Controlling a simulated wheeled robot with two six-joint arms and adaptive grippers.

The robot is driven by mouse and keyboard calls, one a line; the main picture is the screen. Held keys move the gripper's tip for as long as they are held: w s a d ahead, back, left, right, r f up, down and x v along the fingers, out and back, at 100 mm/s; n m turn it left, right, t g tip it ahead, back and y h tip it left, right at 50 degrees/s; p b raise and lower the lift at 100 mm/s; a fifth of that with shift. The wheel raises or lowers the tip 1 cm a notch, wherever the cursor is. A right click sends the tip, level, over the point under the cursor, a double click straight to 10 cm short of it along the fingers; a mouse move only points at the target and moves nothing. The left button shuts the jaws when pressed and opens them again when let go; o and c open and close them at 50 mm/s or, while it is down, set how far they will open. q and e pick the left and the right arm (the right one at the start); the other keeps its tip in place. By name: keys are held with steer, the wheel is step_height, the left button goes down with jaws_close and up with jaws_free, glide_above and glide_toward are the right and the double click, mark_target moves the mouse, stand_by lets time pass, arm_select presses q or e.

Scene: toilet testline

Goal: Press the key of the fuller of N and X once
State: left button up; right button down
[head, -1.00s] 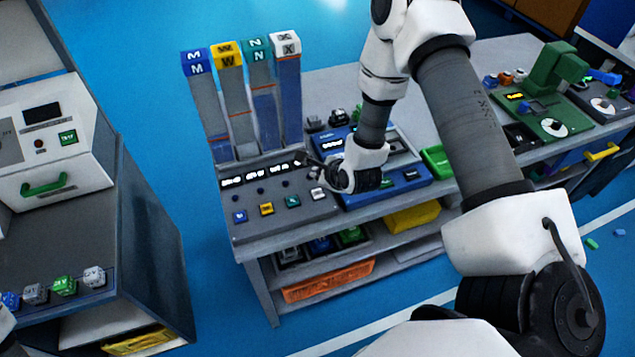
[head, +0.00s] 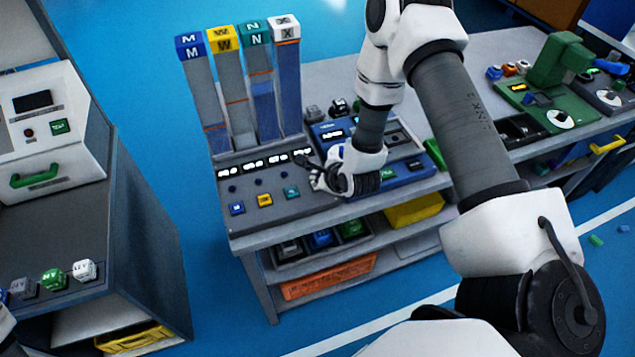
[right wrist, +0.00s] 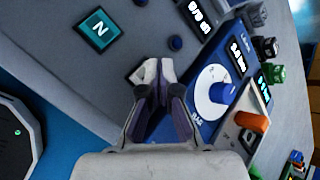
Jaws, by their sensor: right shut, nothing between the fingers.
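The teal N column (head: 262,98) and the white-topped X column (head: 288,85) stand at the back of the grey panel. Blue fill in X reaches close to its top; in N it stands lower. The teal N key (head: 292,192) is uncovered; it also shows in the right wrist view (right wrist: 98,32).
The M key (head: 237,208) and W key (head: 265,200) lie left of N. A blue device with a white dial (right wrist: 212,92) stands close right of my gripper. Small displays (head: 265,164) line the panel behind the keys. Another bench (head: 60,230) stands left across blue floor.

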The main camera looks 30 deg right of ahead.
stand_by(0.8)
steer(key=shift+f+b, duration=0.45)
steer(key=shift+b, duration=0.2)
steer(key=shift+f+b, duration=0.35)
steer(key=shift+b, duration=0.15)
stand_by(0.3)
stand_by(0.3)
steer(key=shift+r+p, duration=0.4)
steer(key=shift+r, duration=0.4)
steer(key=shift+r+p, duration=1.5)
steer(key=shift+r, duration=1.05)
steer(key=shift+f, duration=0.1)
